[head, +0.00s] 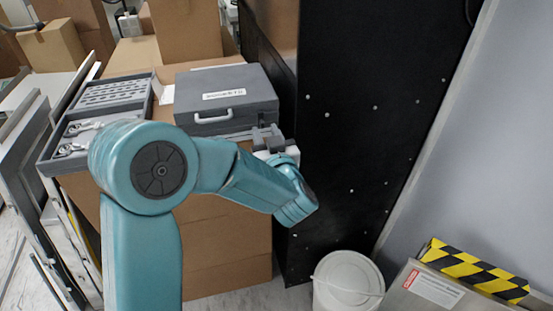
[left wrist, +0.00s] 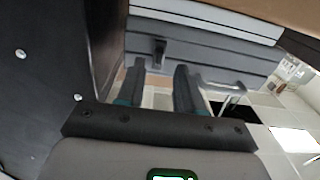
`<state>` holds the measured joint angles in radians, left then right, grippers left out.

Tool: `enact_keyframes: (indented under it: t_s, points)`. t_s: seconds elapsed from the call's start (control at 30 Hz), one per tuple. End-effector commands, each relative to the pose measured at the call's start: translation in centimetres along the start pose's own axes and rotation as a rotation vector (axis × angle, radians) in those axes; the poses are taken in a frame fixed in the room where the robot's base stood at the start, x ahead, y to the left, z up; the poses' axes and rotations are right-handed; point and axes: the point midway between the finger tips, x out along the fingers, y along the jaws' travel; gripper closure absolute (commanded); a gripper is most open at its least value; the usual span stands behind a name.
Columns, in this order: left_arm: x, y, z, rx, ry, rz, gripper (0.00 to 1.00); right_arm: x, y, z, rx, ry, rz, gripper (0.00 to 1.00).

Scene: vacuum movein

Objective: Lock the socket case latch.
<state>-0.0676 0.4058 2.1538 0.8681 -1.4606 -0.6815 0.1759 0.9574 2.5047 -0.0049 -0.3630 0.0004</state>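The closed grey socket case (head: 226,92) sits on the cardboard boxes, with a white label and a pale handle (head: 213,117) on its front. My left gripper (head: 265,133) is at the front right of the case and covers that part of its front. In the left wrist view, the left gripper (left wrist: 158,80) is open, with a clear gap between its dark fingers. A small dark latch (left wrist: 159,50) on the case front shows just beyond the fingertips, roughly in line with the gap. Whether the fingers touch the case is unclear. My right gripper is not in view.
An open grey tool case (head: 105,95) with tools lies left of the socket case. A tall black panel (head: 370,110) stands close on the right. A white bucket (head: 347,280) and a yellow-black striped block (head: 472,268) are low on the right.

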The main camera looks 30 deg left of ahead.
Motion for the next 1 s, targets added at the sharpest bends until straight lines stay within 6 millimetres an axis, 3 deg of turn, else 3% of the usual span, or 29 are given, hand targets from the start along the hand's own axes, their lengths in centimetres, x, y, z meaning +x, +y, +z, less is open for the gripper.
enact_keyframes:
  t_s: [0.3, 0.5, 0.67, 1.0]
  points:
    - [-8.7, 0.1, 0.1, 0.0, 0.001, 0.007, 0.64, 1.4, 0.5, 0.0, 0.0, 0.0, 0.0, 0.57]
    - [-12.2, 0.1, 0.1, -0.001, 0.001, 0.005, 0.64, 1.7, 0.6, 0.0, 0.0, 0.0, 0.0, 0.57]
    - [-13.3, 0.0, 0.0, -0.001, 0.001, 0.001, 0.64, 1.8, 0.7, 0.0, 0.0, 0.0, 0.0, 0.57]
    - [-13.4, 0.0, 0.0, 0.0, 0.0, -0.001, 0.64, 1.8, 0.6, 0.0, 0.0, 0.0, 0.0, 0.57]
